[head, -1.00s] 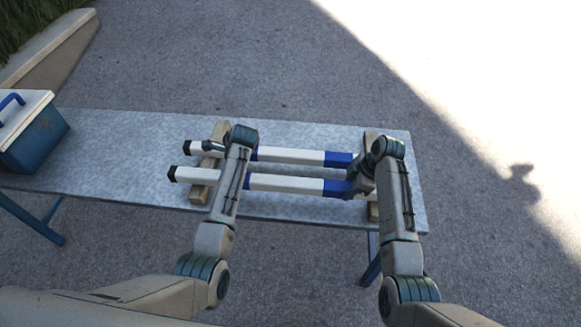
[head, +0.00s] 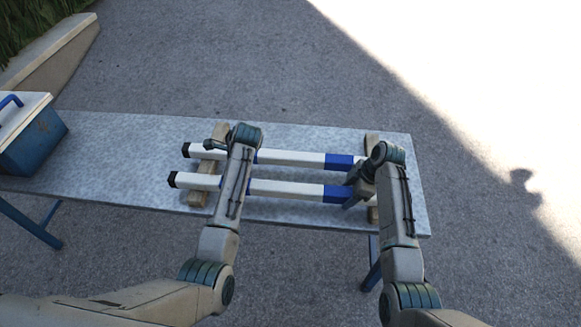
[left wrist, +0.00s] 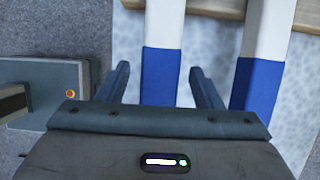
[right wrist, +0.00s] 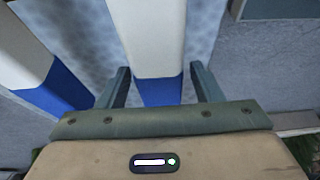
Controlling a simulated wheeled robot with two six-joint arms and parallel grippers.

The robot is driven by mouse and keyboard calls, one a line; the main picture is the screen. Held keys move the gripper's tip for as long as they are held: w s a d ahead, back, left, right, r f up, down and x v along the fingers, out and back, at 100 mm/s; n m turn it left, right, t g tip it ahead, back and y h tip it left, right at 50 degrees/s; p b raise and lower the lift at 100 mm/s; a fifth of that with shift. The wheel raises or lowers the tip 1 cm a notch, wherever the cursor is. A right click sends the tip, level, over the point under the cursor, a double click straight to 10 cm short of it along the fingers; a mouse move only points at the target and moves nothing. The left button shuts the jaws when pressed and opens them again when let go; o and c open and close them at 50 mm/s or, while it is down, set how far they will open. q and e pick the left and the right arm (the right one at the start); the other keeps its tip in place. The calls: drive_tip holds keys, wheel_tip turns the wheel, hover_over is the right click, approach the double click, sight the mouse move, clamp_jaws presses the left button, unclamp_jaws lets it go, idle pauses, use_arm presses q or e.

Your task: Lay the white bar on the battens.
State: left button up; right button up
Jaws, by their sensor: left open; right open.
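Two white bars with blue bands and black left ends lie side by side: a near bar (head: 285,189) and a far bar (head: 290,157). Both cross over the left wooden batten (head: 197,198); the right batten (head: 372,215) is partly behind my right arm. My right gripper (head: 355,190) is open at the near bar's right part, a finger on each side of the bar in the right wrist view (right wrist: 162,82). My left gripper (left wrist: 160,80) is open, with one bar between its fingers and the other to its right. My left arm hides part of both bars in the head view.
The bars are over a grey metal table (head: 120,170). A blue box (head: 33,145) with a pale lid stands at its left end. The table between box and bars is clear. Paved ground lies beyond the table's edges.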

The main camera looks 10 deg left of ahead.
use_arm(q)
drive_tip(key=v, duration=0.8)
drive_tip(key=shift+d, duration=0.15)
use_arm(e)
drive_tip(key=shift+d+r, duration=0.1)
drive_tip(key=shift+r, duration=0.05)
use_arm(q)
drive_tip(key=shift+d+r, duration=0.1)
drive_tip(key=shift+r, duration=0.35)
use_arm(e)
drive_tip(key=v, duration=1.1)
drive_tip(key=shift+r, duration=0.3)
drive_tip(key=shift+d, duration=0.15)
